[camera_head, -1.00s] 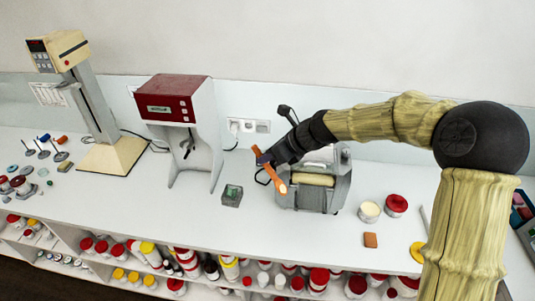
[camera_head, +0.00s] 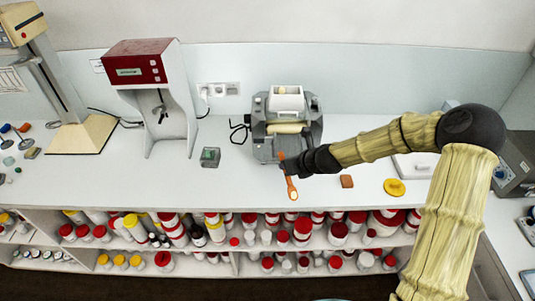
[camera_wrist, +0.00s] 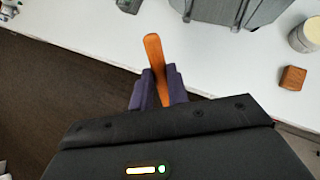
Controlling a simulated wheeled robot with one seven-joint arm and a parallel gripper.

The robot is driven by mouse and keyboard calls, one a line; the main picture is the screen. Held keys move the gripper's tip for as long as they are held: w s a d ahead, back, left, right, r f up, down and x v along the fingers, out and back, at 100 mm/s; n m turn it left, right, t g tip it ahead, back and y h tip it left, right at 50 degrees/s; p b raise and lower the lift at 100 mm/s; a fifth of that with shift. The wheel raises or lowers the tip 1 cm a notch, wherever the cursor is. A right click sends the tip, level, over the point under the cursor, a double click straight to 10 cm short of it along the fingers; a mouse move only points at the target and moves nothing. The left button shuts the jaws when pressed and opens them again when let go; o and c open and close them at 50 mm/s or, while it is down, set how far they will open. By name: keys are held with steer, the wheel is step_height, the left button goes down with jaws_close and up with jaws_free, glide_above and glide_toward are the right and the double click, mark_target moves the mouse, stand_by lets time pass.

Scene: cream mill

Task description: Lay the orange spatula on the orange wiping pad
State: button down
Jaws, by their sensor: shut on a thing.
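The orange spatula (camera_head: 292,187) is held by my gripper (camera_head: 284,166) in front of the roller mill, with its lower end towards the table's front edge. In the wrist view, the spatula (camera_wrist: 154,52) stands up between the two dark purple fingers of my gripper (camera_wrist: 160,84), which are shut on it. The orange-brown wiping pad (camera_head: 347,181) is a small square block lying flat on the white table, right of the gripper. It also shows at the right of the wrist view (camera_wrist: 292,78). Spatula and pad are apart.
The grey roller mill (camera_head: 287,128) stands behind my gripper. A yellow disc (camera_head: 394,187) lies right of the pad. A small green-topped box (camera_head: 210,157) and a red-and-white machine (camera_head: 150,95) are to the left. A shelf of jars (camera_head: 180,228) runs below the table's front edge.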

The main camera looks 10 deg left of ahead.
steer(key=s+d+f+m+t+h+b, duration=0.1)
steer(key=d+f+m+h+b, duration=0.1)
steer(key=d+f, duration=0.5)
steer(key=s+d+f+m+t+h+b, duration=0.1)
steer(key=s+d+f+m+h+b, duration=0.1)
steer(key=d+f+m+b, duration=0.2)
steer(key=s+d+f+m+t+h+b, duration=0.1)
steer(key=s+d+f+m+h+b, duration=0.1)
steer(key=d+f, duration=0.8)
steer(key=shift+d+f+m+h+b, duration=0.35)
steer(key=shift+d+m+h+b, duration=0.15)
steer(key=shift+d+m+b, duration=0.5)
